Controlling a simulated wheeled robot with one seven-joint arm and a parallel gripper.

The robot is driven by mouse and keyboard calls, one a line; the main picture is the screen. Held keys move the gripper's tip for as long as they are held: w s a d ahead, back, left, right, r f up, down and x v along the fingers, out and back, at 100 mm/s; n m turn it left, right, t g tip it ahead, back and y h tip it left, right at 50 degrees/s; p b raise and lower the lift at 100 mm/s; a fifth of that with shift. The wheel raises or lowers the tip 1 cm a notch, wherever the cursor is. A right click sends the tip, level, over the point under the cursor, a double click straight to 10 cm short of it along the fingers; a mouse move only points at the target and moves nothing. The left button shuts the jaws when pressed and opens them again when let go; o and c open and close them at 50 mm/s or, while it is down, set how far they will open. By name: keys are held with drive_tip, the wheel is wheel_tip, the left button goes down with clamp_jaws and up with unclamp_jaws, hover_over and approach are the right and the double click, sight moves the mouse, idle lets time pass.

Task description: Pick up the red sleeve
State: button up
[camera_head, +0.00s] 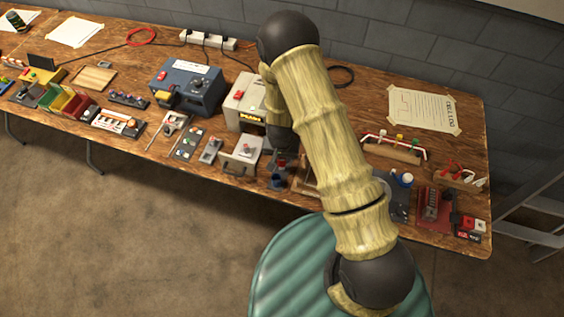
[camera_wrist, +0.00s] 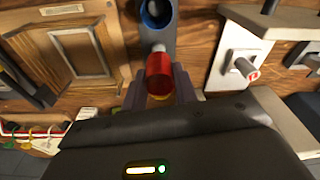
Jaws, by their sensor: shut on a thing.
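The red sleeve (camera_wrist: 159,73) shows in the wrist view as a short red cylinder between the two fingers of my gripper (camera_wrist: 160,88). The fingers are shut on it from both sides. A small pale tip shows at its far end, and a yellow band at its near end. I cannot tell whether the sleeve is clear of the grey strip (camera_wrist: 181,40) behind it. In the head view my gripper (camera_head: 284,160) is low over the bench's front part, and my arm hides much of it.
A blue round cup (camera_wrist: 155,12) stands on the grey strip. A wooden framed panel (camera_wrist: 83,50) lies left of it, and a pale box with a knob (camera_wrist: 241,66) right. Many devices crowd the wooden bench (camera_head: 330,110), including a blue box (camera_head: 190,88) and a wire rack (camera_head: 393,150).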

wheel_tip(320, 180, up, 6)
drive_tip(key=shift+f+b, duration=0.2)
drive_tip(key=shift+b, duration=0.1)
idle(0.4)
drive_tip(key=w+d+f+n, duration=0.1)
drive_tip(key=w+d+f, duration=0.1)
drive_tip(key=d, duration=1.1)
drive_tip(key=shift+d+f+n, duration=0.25)
drive_tip(key=shift+f+n, duration=0.15)
drive_tip(key=shift+f, duration=0.05)
